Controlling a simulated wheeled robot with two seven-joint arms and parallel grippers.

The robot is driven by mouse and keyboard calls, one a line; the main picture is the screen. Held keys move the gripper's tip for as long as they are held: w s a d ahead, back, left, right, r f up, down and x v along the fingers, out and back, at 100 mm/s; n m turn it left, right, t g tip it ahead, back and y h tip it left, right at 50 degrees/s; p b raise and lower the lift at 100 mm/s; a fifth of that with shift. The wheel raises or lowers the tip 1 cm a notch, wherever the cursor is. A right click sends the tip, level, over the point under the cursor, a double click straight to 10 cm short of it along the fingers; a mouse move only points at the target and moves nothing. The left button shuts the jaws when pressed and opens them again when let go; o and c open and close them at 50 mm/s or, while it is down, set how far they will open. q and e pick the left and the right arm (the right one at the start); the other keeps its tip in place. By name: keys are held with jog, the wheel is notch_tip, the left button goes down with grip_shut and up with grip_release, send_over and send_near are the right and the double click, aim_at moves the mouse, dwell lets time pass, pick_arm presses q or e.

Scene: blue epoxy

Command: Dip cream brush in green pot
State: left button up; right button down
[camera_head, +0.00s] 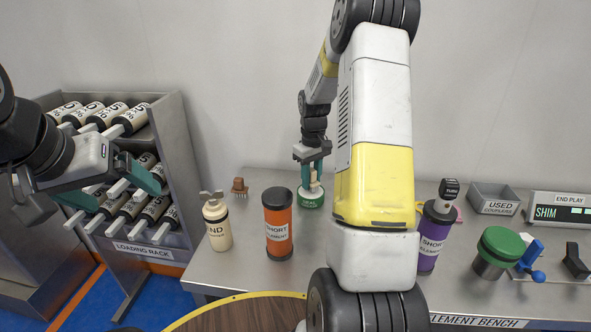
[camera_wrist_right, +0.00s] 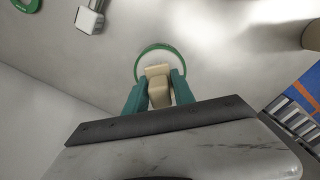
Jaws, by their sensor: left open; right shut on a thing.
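The green pot (camera_head: 311,201) stands on the bench near the back wall, with a label on its front. In the right wrist view its round green rim (camera_wrist_right: 141,63) surrounds a pale inside. My right gripper (camera_head: 313,168) reaches over the bench and is shut on the cream brush (camera_head: 316,187), right above the pot. The brush (camera_wrist_right: 158,88) sits between the teal fingers (camera_wrist_right: 156,88) in the wrist view and overlaps the pot's opening. Its lower tip is hidden, so I cannot tell whether it is inside the pot. My left gripper (camera_head: 115,187) is open and empty in front of the loading rack.
A cream bottle (camera_head: 217,228), an orange canister (camera_head: 278,232) and a brown brush (camera_head: 239,187) stand left of the pot. A purple canister (camera_head: 431,240), green-topped can (camera_head: 497,249) and used tray (camera_head: 493,201) are at right. The loading rack (camera_head: 180,150) holds several cylinders.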

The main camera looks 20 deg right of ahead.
aim_at(312, 170)
jog(key=shift+f, duration=0.55)
dwell(1.5)
jog(key=shift+r, duration=3.55)
